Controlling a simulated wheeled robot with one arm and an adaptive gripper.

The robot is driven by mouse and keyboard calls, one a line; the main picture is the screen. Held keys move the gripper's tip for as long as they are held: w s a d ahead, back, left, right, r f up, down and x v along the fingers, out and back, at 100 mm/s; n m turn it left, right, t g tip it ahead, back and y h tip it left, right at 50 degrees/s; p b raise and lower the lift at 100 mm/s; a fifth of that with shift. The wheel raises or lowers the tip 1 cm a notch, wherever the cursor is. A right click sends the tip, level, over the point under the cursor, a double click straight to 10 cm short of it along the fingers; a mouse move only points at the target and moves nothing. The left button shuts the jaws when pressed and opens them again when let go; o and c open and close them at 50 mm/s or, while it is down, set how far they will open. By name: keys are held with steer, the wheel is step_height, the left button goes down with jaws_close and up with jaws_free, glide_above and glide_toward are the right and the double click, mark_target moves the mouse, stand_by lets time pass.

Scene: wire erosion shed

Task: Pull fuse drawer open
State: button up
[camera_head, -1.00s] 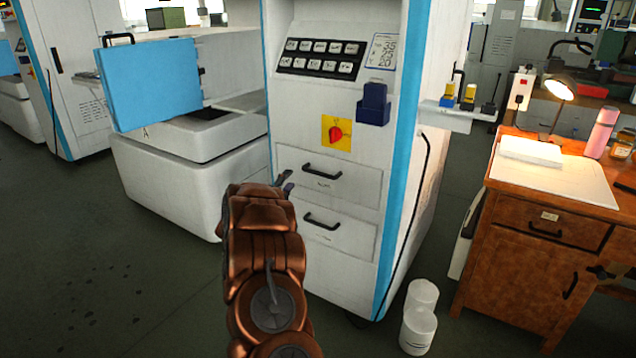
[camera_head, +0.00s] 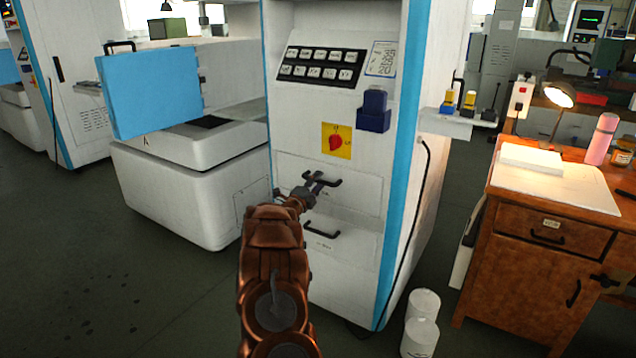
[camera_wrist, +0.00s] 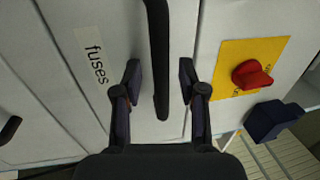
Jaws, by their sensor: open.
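The fuse drawer (camera_head: 355,197) is the upper of two white drawers on the machine's front. It looks shut. Its black bar handle (camera_head: 329,181) has my gripper (camera_head: 312,182) right at it. In the wrist view the drawer front (camera_wrist: 150,125) bears a "fuses" label (camera_wrist: 96,62). There the black handle (camera_wrist: 160,60) runs down between the two fingers of my open gripper (camera_wrist: 160,82). A gap shows on both sides of the handle, and I see no finger touching it. My arm hides part of the lower left of the machine front.
A second drawer (camera_head: 345,252) with its own handle (camera_head: 321,229) lies just below. A red knob on a yellow plate (camera_head: 337,141) and a dark blue box (camera_head: 374,110) sit above.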

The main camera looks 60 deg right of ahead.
steer(key=shift+d, duration=0.3)
steer(key=shift+r, duration=0.1)
jaws_close()
stand_by(0.5)
